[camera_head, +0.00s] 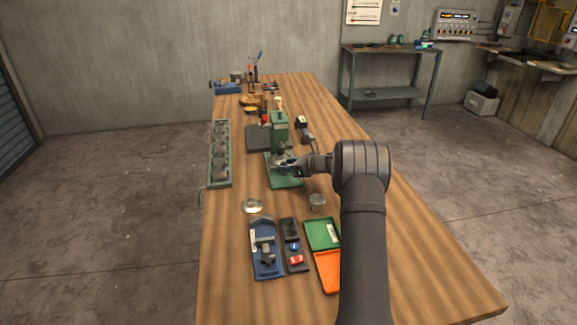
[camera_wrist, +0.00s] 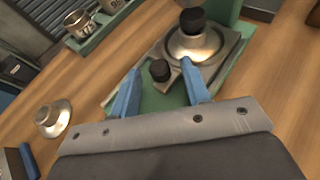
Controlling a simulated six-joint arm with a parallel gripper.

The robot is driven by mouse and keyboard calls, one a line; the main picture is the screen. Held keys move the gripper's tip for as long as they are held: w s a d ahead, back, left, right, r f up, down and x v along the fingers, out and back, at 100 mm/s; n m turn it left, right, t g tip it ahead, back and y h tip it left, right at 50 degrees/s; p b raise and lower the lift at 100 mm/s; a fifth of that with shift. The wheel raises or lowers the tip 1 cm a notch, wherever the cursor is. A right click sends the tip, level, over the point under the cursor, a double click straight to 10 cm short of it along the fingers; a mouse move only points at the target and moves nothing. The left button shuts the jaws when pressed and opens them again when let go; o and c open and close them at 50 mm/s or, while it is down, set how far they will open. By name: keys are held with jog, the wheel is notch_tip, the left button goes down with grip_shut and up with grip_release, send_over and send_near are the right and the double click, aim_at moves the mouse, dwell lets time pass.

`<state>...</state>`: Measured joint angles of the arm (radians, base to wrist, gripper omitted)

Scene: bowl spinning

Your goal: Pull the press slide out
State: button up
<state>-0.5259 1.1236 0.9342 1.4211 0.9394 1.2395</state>
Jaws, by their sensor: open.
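The green press (camera_head: 280,128) stands mid-table, its base (camera_head: 287,183) toward the front. In the wrist view, the grey slide plate (camera_wrist: 226,50) lies on the green base. A metal bowl-shaped piece (camera_wrist: 188,46) sits on the plate under the dark press ram (camera_wrist: 193,19). A dark round knob (camera_wrist: 159,71) stands at the slide's near end. My gripper (camera_wrist: 160,68) is open, with one blue finger on each side of the knob. It also shows at the press in the head view (camera_head: 284,162). I cannot tell whether the fingers touch the knob.
A green rack (camera_head: 227,172) of metal cups stands at the left edge. A metal piece (camera_head: 252,206), a small round piece (camera_head: 317,200), a blue fixture (camera_head: 257,270), a green tray (camera_head: 318,228) and an orange tray (camera_head: 326,275) lie in front. Bare wood shows left of the base.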

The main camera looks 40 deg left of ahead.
jog(key=shift+c, duration=0.2)
grip_shut()
jog(key=shift+s+d, duration=1.7)
jog(key=shift+d, duration=0.05)
jog(key=shift+o, duration=0.2)
grip_release()
jog(key=v, duration=1.7)
jog(key=shift+d, duration=0.2)
